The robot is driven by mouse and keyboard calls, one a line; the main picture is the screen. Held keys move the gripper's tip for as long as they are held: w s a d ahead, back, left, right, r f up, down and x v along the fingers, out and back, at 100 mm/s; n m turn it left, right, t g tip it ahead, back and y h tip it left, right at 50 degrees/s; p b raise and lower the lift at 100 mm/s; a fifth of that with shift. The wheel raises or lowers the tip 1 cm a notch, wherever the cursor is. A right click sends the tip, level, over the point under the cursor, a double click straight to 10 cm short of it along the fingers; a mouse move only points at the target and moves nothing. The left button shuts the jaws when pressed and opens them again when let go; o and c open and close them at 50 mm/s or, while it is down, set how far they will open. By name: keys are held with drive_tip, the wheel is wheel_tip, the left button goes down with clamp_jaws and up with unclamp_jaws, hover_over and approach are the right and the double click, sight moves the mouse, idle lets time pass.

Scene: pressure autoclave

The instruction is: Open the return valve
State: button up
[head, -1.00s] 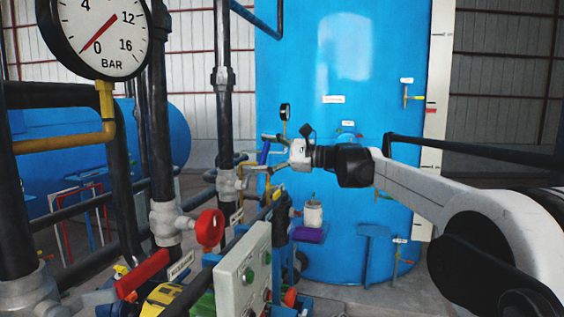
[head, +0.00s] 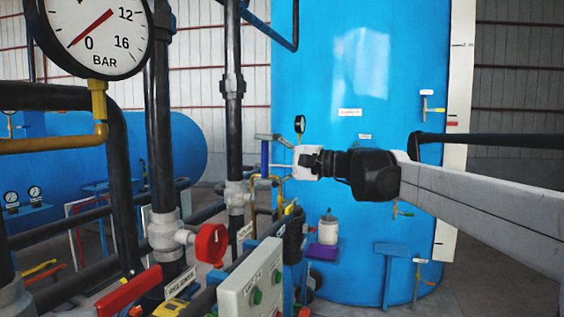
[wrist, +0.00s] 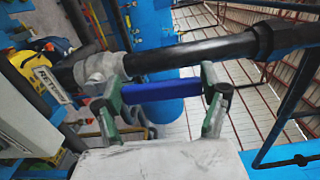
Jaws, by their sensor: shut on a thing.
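The blue valve handle (head: 265,158) stands about upright in the head view, left of my gripper (head: 271,160). In the wrist view the same blue handle (wrist: 160,91) lies across between the two green-and-grey fingers of my gripper (wrist: 163,90). My gripper is shut on it. A grey valve body (wrist: 100,70) on a black pipe sits just behind the handle's left end. In the head view a grey pipe fitting (head: 236,196) shows close by on the upright pipe.
A control box with green buttons (head: 252,290) stands in front. A pressure gauge (head: 97,30) hangs at upper left. The large blue tank (head: 350,70) fills the background.

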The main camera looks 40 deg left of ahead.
drive_tip(key=shift+s+f+n, duration=0.1)
drive_tip(key=shift+s+n, duration=0.1)
drive_tip(key=shift+n, duration=0.1)
drive_tip(key=o, duration=1.7)
drive_tip(key=shift+s, duration=0.1)
drive_tip(key=shift+c, duration=0.2)
drive_tip(key=shift+d, duration=0.15)
drive_tip(key=v, duration=1.2)
